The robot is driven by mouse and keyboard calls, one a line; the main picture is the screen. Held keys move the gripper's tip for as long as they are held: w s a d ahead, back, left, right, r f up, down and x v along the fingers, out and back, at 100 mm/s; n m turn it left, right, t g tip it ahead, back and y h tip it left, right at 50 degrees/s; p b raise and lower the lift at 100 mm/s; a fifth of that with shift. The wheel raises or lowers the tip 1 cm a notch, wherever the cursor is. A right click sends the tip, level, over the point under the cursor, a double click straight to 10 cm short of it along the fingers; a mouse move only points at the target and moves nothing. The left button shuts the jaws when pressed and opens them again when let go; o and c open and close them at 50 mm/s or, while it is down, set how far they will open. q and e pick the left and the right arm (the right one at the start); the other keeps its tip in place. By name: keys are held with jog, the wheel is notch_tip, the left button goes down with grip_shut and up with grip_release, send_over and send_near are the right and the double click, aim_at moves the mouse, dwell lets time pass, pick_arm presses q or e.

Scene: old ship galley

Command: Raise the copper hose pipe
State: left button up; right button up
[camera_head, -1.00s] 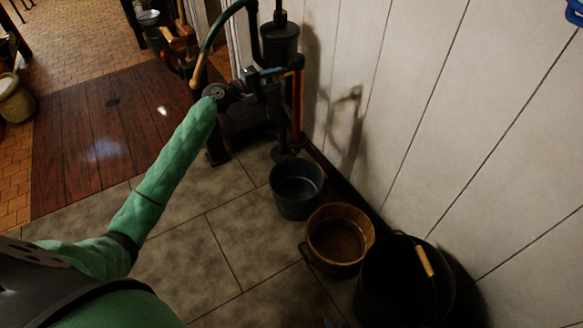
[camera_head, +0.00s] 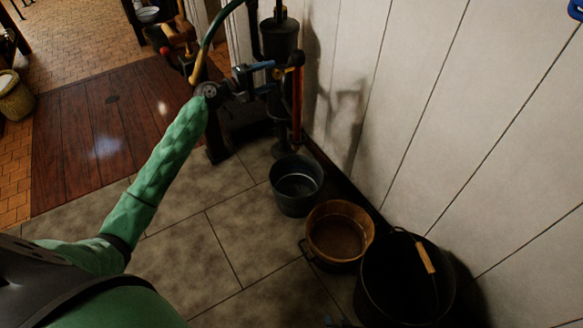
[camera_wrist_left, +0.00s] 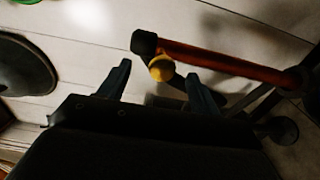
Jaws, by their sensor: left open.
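A reddish copper-coloured pipe (camera_head: 297,105) stands upright beside the dark pump (camera_head: 279,38) near the white wall, with a dark elbow at its top. In the left wrist view the pipe (camera_wrist_left: 225,62) runs to the right from the elbow, which has a yellow knob (camera_wrist_left: 161,68). My left gripper (camera_head: 279,76) is open close to the elbow. In the wrist view its fingertips (camera_wrist_left: 158,70) lie on either side of the knob; I cannot tell whether they touch it. A small bluish piece at the bottom edge of the head view may be my right gripper (camera_head: 330,321), mostly cut off.
A green hose (camera_head: 212,30) with a brass-coloured end hangs left of the pump. A grey bucket (camera_head: 296,208), a wooden tub (camera_head: 367,230) and a large black bucket (camera_head: 446,285) line the wall. The tiled floor left of them is clear.

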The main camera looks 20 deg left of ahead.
pick_arm(q)
jog(key=b+v, duration=0.1)
jog(key=v, duration=0.7)
jog(key=shift+s+a+b, duration=0.25)
jog(key=shift+b, duration=0.1)
